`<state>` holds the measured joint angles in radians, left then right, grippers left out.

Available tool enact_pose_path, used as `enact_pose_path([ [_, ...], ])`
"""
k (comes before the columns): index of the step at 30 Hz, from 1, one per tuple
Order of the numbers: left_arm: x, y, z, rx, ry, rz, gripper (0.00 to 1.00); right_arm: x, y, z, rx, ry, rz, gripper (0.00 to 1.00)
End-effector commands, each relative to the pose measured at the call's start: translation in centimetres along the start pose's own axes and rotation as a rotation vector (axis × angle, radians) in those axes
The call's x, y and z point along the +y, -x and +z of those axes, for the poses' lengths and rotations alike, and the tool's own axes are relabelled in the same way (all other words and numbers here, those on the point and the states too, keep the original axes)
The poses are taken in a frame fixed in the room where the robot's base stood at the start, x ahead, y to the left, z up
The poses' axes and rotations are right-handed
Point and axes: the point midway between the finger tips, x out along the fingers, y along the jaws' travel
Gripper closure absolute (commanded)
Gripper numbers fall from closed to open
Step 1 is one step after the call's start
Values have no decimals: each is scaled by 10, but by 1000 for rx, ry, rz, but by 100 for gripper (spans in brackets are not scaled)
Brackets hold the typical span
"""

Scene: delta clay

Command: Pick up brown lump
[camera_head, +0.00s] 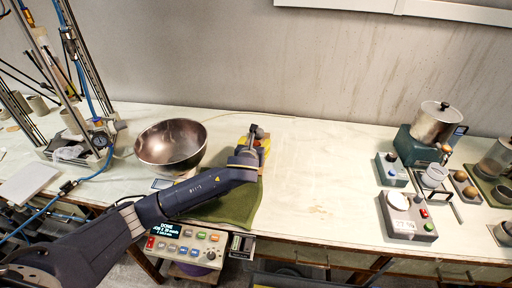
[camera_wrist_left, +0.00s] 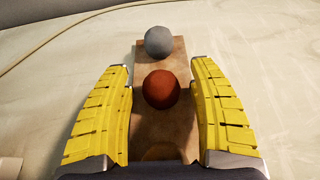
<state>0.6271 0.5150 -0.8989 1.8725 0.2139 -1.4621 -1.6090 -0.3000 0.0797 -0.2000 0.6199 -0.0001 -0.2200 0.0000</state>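A reddish-brown round lump (camera_wrist_left: 161,89) sits on a narrow wooden board (camera_wrist_left: 148,61) in the left wrist view. My left gripper (camera_wrist_left: 161,85) is open, with one yellow finger on each side of the lump. Gaps show between the fingers and the lump. A grey ball (camera_wrist_left: 158,41) sits farther along the board. A tan rounded shape (camera_wrist_left: 160,152) shows low between the fingers, partly cut off by the gripper body. My right gripper is not in view.
A metal bowl (camera_head: 171,145) stands left of my gripper. A green cloth (camera_head: 235,207) lies under my left wrist, above a button panel (camera_head: 186,245). Devices and a metal pot (camera_head: 436,123) stand at the right. The table's middle right is clear.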

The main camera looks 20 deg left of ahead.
Motion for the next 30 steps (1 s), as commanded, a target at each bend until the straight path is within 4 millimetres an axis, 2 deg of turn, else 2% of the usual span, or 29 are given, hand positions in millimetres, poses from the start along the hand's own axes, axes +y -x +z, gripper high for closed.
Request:
enact_pose_path([
  [2,0,0,0,0,0,0,51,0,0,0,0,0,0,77],
  [13,0,0,0,0,0,0,93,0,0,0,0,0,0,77],
  [23,-1,1,3,-1,0,-1,94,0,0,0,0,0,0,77],
  [30,-6,8,23,-3,-1,-7,94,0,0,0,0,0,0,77],
])
